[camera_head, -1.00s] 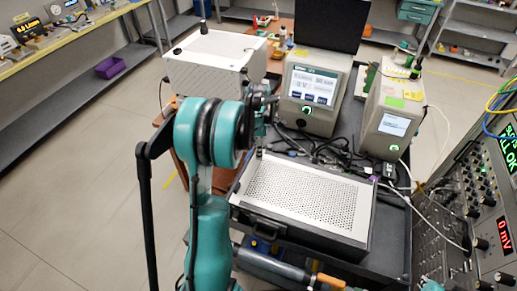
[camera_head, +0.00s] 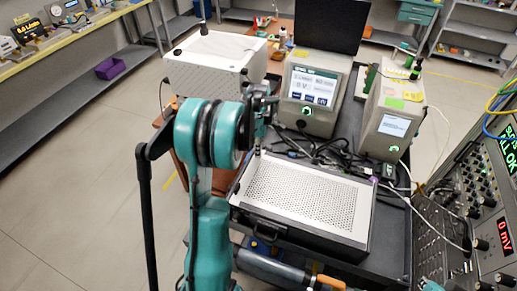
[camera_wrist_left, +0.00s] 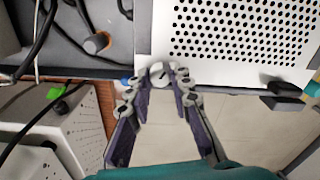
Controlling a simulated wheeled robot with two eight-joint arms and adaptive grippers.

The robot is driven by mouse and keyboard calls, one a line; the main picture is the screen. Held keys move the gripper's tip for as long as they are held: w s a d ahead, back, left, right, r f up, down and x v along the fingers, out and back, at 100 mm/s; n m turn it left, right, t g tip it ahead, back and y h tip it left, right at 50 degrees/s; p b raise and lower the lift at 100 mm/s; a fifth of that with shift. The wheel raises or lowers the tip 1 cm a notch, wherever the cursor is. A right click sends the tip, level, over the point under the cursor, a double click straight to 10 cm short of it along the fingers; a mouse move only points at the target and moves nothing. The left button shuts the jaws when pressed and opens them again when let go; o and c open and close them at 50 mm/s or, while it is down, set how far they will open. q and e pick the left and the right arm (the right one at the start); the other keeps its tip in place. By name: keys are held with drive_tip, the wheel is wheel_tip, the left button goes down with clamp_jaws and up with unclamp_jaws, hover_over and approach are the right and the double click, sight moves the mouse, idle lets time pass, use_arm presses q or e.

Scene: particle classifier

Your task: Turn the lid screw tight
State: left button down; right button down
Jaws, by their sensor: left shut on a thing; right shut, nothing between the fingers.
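The lid is a white perforated panel (camera_head: 312,198) on a dark case, and it also shows at the top of the left wrist view (camera_wrist_left: 245,30). A round, pale screw head with a dark slot (camera_wrist_left: 165,72) is at the lid's edge. My left gripper (camera_wrist_left: 160,80) has its two fingertips shut on the screw, one on each side. In the head view my left gripper (camera_head: 258,148) reaches down to the lid's far left corner, and my teal arm hides part of it. The screw is too small to make out there. My right gripper is not in view.
A white box (camera_head: 215,62) stands behind my left arm. Two instruments with screens, one in the middle (camera_head: 309,95) and one at right (camera_head: 392,118), stand behind the case. Black cables (camera_head: 325,148) lie between them and the lid. An instrument rack (camera_head: 480,210) stands at right.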

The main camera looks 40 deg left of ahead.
use_arm(q)
drive_tip(key=m, duration=1.4)
drive_tip(key=shift+m, duration=0.3)
drive_tip(key=m, duration=0.3)
drive_tip(key=shift+m, duration=0.3)
drive_tip(key=m, duration=0.3)
drive_tip(key=shift+m, duration=0.3)
drive_tip(key=m, duration=0.3)
drive_tip(key=shift+m, duration=2.2)
